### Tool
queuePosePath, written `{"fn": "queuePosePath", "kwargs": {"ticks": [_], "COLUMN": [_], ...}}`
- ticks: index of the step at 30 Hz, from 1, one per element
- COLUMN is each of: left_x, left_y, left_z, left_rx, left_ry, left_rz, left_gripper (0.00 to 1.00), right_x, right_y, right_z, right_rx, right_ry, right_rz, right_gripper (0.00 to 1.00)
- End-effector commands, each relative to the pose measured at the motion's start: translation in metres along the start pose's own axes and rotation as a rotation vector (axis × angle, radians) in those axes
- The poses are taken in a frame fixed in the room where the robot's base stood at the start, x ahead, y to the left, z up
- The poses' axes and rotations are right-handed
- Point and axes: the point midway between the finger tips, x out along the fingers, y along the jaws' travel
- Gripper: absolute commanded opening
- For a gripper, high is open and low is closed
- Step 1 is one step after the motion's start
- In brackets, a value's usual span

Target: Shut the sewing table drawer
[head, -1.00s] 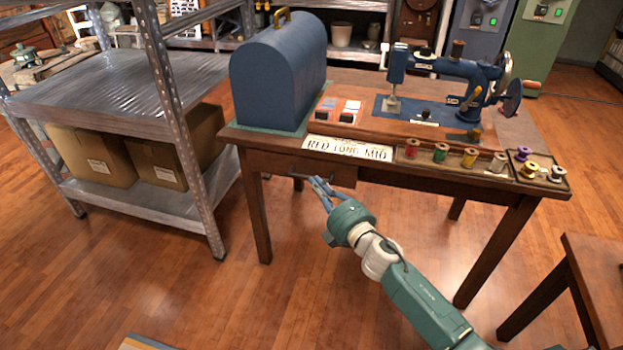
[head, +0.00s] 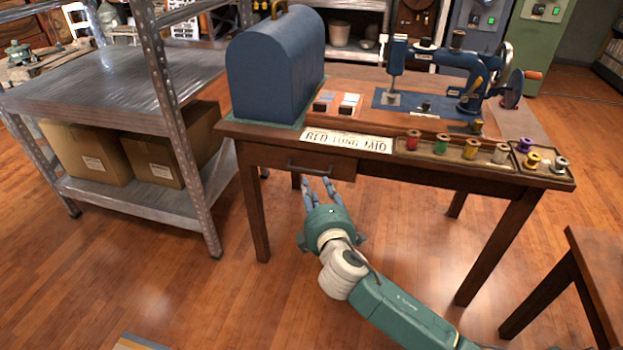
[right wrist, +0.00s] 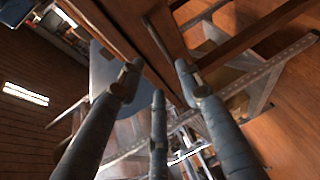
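The wooden sewing table (head: 440,178) has a drawer (head: 270,158) at its front left, with a dark bar handle (head: 308,169). The drawer front looks close to the table's front; I cannot tell how wide a gap is left. My right gripper (head: 318,184) is just below and in front of the handle, its fingers apart and empty. In the right wrist view its fingers (right wrist: 155,90) are spread below wooden table parts, with a dark bar that looks like the handle (right wrist: 158,40) near the fingertips. Whether they touch cannot be told. My left gripper is out of view.
A blue domed case (head: 275,72), a blue sewing machine (head: 450,70) and thread spools (head: 470,149) stand on the table. A metal shelf with boxes (head: 85,152) is at left. Another wooden table (head: 600,265) is at right. The floor in front is open.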

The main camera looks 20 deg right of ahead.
Motion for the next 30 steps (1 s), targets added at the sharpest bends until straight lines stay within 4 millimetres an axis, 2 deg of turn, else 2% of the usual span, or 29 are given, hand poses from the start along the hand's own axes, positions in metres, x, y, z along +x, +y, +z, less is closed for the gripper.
{"fn": "queuePosePath", "kwargs": {"ticks": [5, 10, 19, 21, 25, 30], "left_x": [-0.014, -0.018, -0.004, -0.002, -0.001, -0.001], "left_y": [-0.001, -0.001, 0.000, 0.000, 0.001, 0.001], "left_z": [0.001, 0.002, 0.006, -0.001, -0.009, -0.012], "left_rx": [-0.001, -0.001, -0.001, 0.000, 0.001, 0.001], "left_ry": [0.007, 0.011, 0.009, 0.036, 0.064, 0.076], "left_rz": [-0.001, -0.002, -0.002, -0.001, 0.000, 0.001], "left_gripper": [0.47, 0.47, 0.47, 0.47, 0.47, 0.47], "right_x": [0.002, 0.027, 0.083, 0.091, 0.102, 0.105], "right_y": [-0.004, -0.004, -0.006, -0.007, -0.006, -0.006], "right_z": [0.000, 0.001, 0.003, 0.003, 0.003, 0.004], "right_rx": [0.002, 0.002, 0.002, 0.002, 0.003, 0.003], "right_ry": [-0.035, -0.037, -0.036, -0.036, -0.034, -0.034], "right_rz": [-0.021, -0.019, -0.020, -0.021, -0.021, -0.022], "right_gripper": [0.35, 0.35, 0.35, 0.35, 0.35, 0.35]}}
